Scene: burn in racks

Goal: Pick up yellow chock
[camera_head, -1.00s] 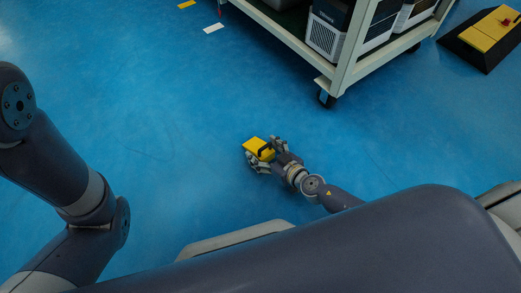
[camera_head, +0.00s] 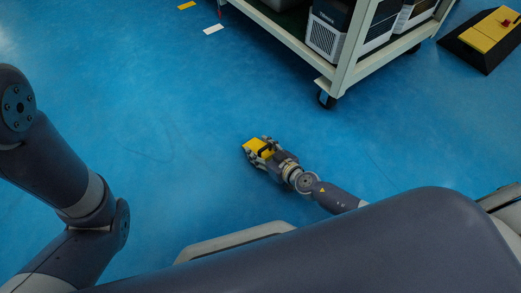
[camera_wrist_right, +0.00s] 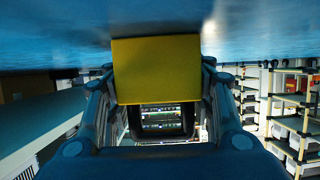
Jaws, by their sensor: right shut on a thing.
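The yellow chock (camera_head: 257,147) is in the middle of the head view, between the fingers of my right gripper (camera_head: 258,149). In the right wrist view the yellow chock (camera_wrist_right: 156,70) shows as a flat yellow face, with a finger of my right gripper (camera_wrist_right: 158,100) on each side. The right gripper is shut on the chock, low over the blue floor. I cannot tell whether the chock still touches the floor. My left arm's links show at the left of the head view, but its gripper is out of view.
A white wheeled rack (camera_head: 347,60) with grey and white units stands at the upper right. A black and yellow platform (camera_head: 488,36) is at the far right. A yellow floor mark (camera_head: 186,5) and a white floor mark (camera_head: 213,29) lie at the top.

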